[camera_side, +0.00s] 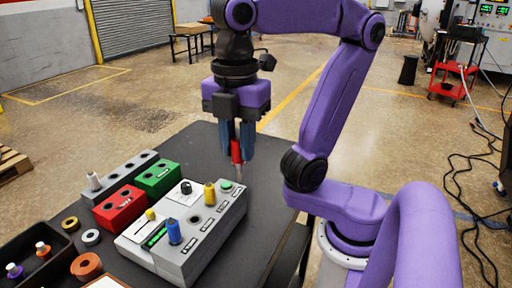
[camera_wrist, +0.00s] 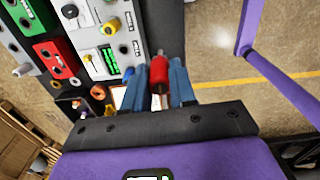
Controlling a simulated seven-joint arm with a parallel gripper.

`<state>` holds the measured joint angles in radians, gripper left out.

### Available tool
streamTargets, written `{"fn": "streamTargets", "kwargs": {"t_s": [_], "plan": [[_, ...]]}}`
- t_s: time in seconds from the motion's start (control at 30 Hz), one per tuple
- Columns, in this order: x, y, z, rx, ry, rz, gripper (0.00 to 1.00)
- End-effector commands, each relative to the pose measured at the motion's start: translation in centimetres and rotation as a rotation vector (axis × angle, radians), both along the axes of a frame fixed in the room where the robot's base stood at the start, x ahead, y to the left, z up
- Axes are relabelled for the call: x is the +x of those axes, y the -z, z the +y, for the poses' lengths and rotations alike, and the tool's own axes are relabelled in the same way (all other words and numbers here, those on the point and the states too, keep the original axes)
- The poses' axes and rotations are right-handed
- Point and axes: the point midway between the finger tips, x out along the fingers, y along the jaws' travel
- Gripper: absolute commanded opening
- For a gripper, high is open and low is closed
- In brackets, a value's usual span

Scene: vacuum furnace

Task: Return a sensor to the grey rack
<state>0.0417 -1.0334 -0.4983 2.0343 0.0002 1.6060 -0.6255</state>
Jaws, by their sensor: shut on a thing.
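My gripper (camera_side: 237,152) is shut on a red sensor (camera_side: 236,151) with a thin pale tip pointing down. It holds the sensor upright in the air above the right, far part of the dark table. In the wrist view the red sensor (camera_wrist: 159,72) sits between the two blue fingers. The grey rack (camera_side: 122,172) is a long block with a row of holes at the table's left, behind the red and green blocks. A white sensor (camera_side: 94,181) stands in its near end. The rack also shows at the left edge of the wrist view (camera_wrist: 18,48).
A red block (camera_side: 120,208) and a green block (camera_side: 158,178) have holes. A light grey console (camera_side: 205,238) carries a blue plug (camera_side: 174,232), yellow plugs (camera_side: 209,194) and a green button (camera_side: 226,185). Rings and a black tray (camera_side: 62,262) lie near left.

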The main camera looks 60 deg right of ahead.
Motion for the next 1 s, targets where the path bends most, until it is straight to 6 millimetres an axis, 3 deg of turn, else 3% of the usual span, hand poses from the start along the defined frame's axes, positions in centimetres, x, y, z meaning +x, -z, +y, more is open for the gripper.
{"fn": "streamTargets", "kwargs": {"t_s": [0.2,0.5,0.77,1.0], "plan": [[5.5,-1.4,3.2,-0.002,0.110,0.002,0.00],[14.4,-1.6,5.4,-0.002,0.251,0.003,0.00],[22.9,0.0,5.0,-0.001,0.375,0.002,0.00],[30.5,2.9,2.3,-0.001,0.489,0.003,0.00]]}}
